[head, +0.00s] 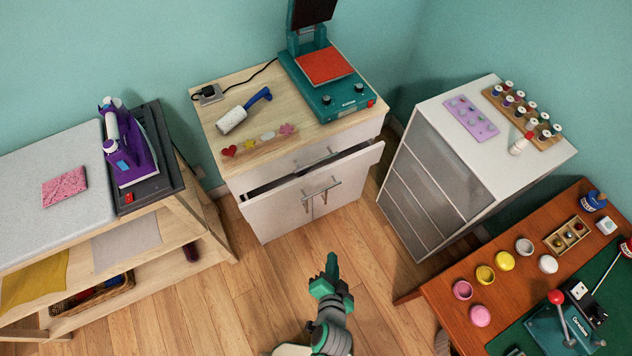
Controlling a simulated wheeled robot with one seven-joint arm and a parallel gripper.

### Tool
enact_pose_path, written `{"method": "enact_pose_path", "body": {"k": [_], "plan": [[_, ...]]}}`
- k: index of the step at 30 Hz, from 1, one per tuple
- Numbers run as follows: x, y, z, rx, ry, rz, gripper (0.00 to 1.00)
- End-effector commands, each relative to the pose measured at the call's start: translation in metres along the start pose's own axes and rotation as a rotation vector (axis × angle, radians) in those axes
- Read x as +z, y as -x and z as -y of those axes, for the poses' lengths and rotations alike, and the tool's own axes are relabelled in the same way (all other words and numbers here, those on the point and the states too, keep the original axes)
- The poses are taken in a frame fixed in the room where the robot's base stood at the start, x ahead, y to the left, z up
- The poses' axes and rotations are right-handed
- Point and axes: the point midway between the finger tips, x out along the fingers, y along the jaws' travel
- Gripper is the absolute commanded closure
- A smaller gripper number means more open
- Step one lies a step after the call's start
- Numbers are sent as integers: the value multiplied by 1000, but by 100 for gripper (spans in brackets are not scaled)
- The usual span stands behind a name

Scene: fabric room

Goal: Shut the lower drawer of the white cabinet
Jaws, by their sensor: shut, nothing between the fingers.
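The white cabinet (262,222) with a light wood top stands in the middle against the wall. Its lower drawer (352,171) is pulled partly out, with a dark gap behind the top edge of its front. The upper drawer (286,166) above it looks shut. My gripper (331,262) is shut and empty, above the floor in front of the cabinet. It is apart from the drawer, below it in the picture.
A heat press (335,95) stands on the cabinet top. A grey-fronted drawer unit (418,190) is to the right, and a wooden table (445,290) with paint pots is at lower right. An ironing table (40,220) is on the left. The wood floor (250,290) between is clear.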

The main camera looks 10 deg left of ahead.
Motion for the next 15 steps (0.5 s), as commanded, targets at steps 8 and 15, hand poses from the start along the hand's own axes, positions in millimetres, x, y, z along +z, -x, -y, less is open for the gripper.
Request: {"method": "enact_pose_path", "body": {"k": [8, 15], "plan": [[-28, -90, 28, -96, -291, 191, 100], [-59, -128, 64, -189, -439, 350, 100]]}}
